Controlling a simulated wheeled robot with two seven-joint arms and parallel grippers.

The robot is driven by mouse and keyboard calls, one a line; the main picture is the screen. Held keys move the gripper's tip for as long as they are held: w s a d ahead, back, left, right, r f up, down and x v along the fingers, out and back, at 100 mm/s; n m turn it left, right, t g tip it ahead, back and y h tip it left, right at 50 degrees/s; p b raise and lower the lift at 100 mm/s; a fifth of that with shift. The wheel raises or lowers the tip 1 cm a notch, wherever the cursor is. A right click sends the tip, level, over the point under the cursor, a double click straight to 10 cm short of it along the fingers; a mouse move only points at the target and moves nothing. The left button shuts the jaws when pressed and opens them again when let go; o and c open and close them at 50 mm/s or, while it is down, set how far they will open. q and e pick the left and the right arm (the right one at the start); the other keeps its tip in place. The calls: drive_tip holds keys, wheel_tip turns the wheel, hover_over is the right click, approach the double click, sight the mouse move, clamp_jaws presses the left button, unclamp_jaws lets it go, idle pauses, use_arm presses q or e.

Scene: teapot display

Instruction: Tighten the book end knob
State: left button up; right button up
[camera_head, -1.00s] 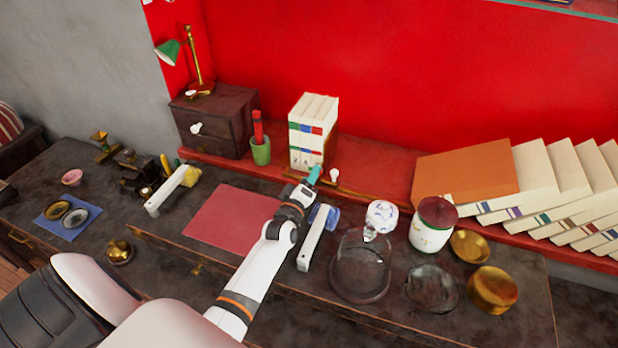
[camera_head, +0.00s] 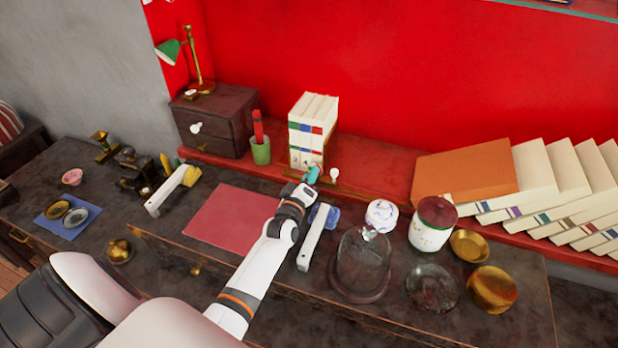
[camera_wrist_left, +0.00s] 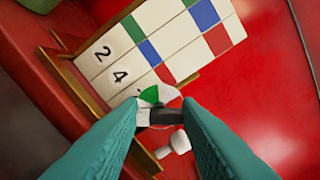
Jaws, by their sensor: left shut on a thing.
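The book end (camera_head: 320,180) is a wooden frame on the red shelf, with upright white books (camera_head: 312,120) standing in it. It also shows tilted in the left wrist view (camera_wrist_left: 95,80). A small dark knob (camera_wrist_left: 165,117) with a white and green dial (camera_wrist_left: 155,95) behind it sits at the front of the books. My left gripper (camera_head: 312,174), with teal fingers, is shut on this knob; the fingertips (camera_wrist_left: 163,118) hide its sides. A separate white knob (camera_head: 334,174) stands just right of the gripper and shows below the fingertips in the wrist view (camera_wrist_left: 176,143). My right gripper is not in view.
A green cup (camera_head: 260,152) with a red item and a dark drawer box (camera_head: 213,120) stand left of the books. A glass dome (camera_head: 362,262), white jars (camera_head: 381,215) and brass bowls (camera_head: 493,289) stand to the right. A red mat (camera_head: 232,228) lies on the desk.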

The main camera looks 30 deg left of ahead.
use_arm(q)
drive_tip(key=m+p, duration=0.1)
drive_tip(key=m, duration=0.8)
drive_tip(key=shift+d+m, duration=0.15)
drive_tip(key=shift+m, duration=0.55)
drive_tip(key=o, duration=1)
drive_tip(key=b+v, duration=0.1)
drive_tip(key=v, duration=1.1)
drive_tip(key=shift+b, duration=0.4)
